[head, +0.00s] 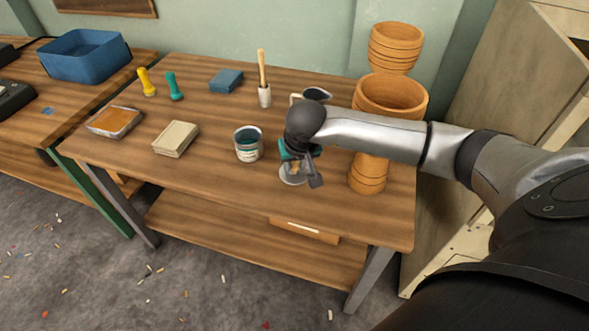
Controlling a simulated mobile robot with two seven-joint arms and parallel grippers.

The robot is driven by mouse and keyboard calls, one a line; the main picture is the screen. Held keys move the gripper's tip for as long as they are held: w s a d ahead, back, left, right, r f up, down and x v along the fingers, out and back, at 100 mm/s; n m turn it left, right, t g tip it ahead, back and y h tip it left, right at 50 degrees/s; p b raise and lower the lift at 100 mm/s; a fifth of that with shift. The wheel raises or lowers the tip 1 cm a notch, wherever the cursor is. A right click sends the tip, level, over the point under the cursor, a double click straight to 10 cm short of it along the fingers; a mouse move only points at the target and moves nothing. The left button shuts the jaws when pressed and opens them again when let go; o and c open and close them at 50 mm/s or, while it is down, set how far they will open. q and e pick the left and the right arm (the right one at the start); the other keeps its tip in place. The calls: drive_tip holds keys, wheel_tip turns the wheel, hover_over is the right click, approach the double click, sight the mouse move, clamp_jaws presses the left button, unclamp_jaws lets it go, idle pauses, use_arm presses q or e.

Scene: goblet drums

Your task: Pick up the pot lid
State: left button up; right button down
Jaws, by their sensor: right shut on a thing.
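The pot lid (292,179) is a pale grey disc near the front edge of the wooden table, to the right of an open tin pot. My right gripper (297,165) is directly above the lid and shut on it. The gripper hides part of the lid, and I cannot tell whether the lid touches the tabletop. The tin pot (249,145) stands upright with a dark teal inside and a pale label. My left gripper is not in view.
A goblet drum (371,172) stands right of my gripper, with another orange drum (396,45) behind. A mug (316,95) is behind my wrist. The table (215,185) is clear at front left.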

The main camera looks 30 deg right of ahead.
drive_tip(key=shift+r, duration=0.1)
idle(0.3)
drive_tip(key=shift+r, duration=0.55)
wheel_tip(320, 180, up, 8)
drive_tip(key=p, duration=0.3)
wheel_tip(320, 180, up, 9)
drive_tip(key=p, duration=0.3)
hover_over(295, 165)
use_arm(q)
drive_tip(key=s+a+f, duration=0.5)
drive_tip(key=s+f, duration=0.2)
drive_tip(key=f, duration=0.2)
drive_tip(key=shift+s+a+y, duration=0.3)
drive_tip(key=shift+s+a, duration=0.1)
use_arm(e)
drive_tip(key=shift+s+r, duration=0.1)
drive_tip(key=shift+r, duration=0.75)
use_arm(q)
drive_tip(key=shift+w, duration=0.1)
